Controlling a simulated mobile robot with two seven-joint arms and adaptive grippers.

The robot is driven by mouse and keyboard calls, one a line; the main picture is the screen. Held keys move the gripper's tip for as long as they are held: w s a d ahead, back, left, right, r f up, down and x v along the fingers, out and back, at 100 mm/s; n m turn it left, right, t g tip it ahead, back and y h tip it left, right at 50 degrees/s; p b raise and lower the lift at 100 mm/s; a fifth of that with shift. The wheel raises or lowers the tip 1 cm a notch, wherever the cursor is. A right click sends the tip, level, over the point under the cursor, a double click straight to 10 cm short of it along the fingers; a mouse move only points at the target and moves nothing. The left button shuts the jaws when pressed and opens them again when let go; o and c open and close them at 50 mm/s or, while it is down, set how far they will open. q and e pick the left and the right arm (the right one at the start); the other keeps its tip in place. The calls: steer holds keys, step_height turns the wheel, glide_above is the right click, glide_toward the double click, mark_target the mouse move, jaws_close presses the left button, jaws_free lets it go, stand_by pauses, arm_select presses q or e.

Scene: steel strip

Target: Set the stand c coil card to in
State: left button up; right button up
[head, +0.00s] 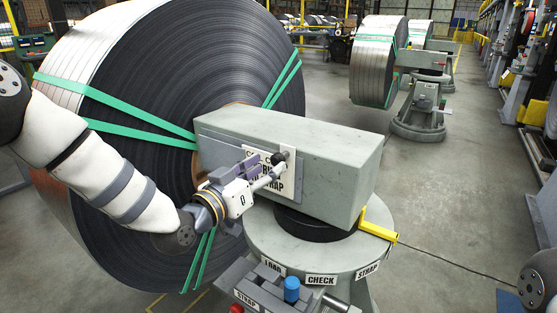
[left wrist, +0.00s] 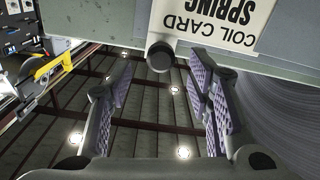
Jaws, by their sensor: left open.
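The near coil stand has a grey block (head: 330,160) with a large strapped coil (head: 215,75) on its left. A white coil card (head: 298,172) is on the block's front face, partly hidden by my gripper; its letters appear upside down in the left wrist view (left wrist: 225,22). A dark round knob (left wrist: 160,57) stands out beside the card and also shows in the head view (head: 279,158). My left gripper (head: 264,172) is open, with the knob ahead between its purple-padded fingers, apparently not gripped. My right gripper is out of view. I cannot tell the stand's letter or the card's setting.
The round base carries LOAD, CHECK and STRAP labels (head: 321,280). A control box (head: 262,292) with a blue knob (head: 291,287) stands in front. A yellow bracket (head: 378,230) projects at the block's right. Another coil stand (head: 418,115) stands behind, with open floor between.

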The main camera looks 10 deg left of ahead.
mark_target(275, 163)
arm_select(q)
steer(key=x, duration=0.4)
steer(key=shift+w+d+f, duration=0.15)
steer(key=shift+w+f, duration=0.05)
steer(key=shift+w, duration=0.1)
steer(key=shift+w+d+r, duration=0.1)
steer(key=shift+w, duration=0.15)
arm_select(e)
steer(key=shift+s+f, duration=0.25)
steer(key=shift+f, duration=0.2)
arm_select(q)
steer(key=shift+c, duration=0.5)
